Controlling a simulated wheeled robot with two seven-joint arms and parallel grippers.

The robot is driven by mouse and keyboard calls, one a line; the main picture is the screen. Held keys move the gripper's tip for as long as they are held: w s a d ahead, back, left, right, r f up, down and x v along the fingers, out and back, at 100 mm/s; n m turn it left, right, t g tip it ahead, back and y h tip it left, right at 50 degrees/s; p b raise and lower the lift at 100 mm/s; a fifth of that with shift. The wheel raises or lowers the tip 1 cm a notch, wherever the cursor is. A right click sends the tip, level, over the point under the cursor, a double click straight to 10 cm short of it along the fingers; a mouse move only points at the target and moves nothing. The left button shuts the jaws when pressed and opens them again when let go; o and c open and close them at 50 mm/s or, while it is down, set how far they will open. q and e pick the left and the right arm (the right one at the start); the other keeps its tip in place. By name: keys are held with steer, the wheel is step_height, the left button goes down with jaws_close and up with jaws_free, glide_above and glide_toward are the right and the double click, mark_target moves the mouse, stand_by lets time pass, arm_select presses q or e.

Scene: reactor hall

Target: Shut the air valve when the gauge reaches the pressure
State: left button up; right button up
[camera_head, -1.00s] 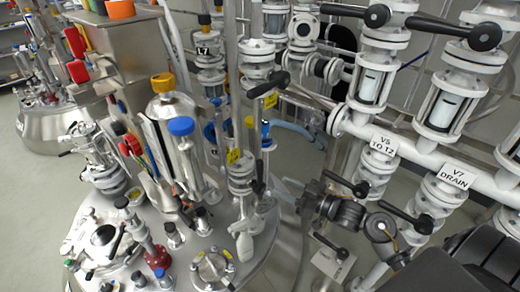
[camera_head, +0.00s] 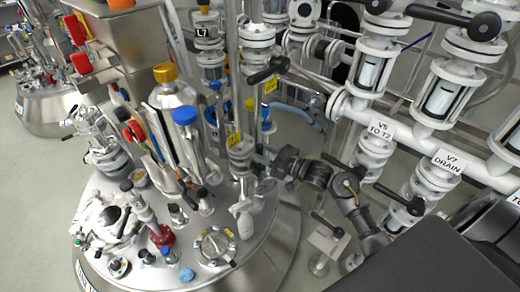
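My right gripper (camera_head: 264,160) is at the end of my dark arm, beside the pale pipe column on the steel vessel (camera_head: 270,240). Its fingers are small and dark against the fittings, so I cannot tell whether they are open or touching anything. A black lever (camera_head: 268,70) sticks out from that column, above the gripper. A blue-capped fitting (camera_head: 266,114) is just above the gripper. No label I can read marks the air valve. I cannot make out a gauge reading; a small round face (camera_head: 304,10) at the top may be a gauge or a flange. My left gripper is out of view.
Valves labelled V5 TO T2 (camera_head: 380,130) and V7 DRAIN (camera_head: 449,160) hang from a white pipe (camera_head: 410,140) at the right, with sight glasses above. A steel cabinet (camera_head: 122,45) and a second vessel (camera_head: 42,110) are at the left. My arm covers the lower right.

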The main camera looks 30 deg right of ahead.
steer(key=shift+w+a, duration=0.35)
steer(key=shift+w, duration=0.2)
jaws_close()
steer(key=shift+d, duration=0.1)
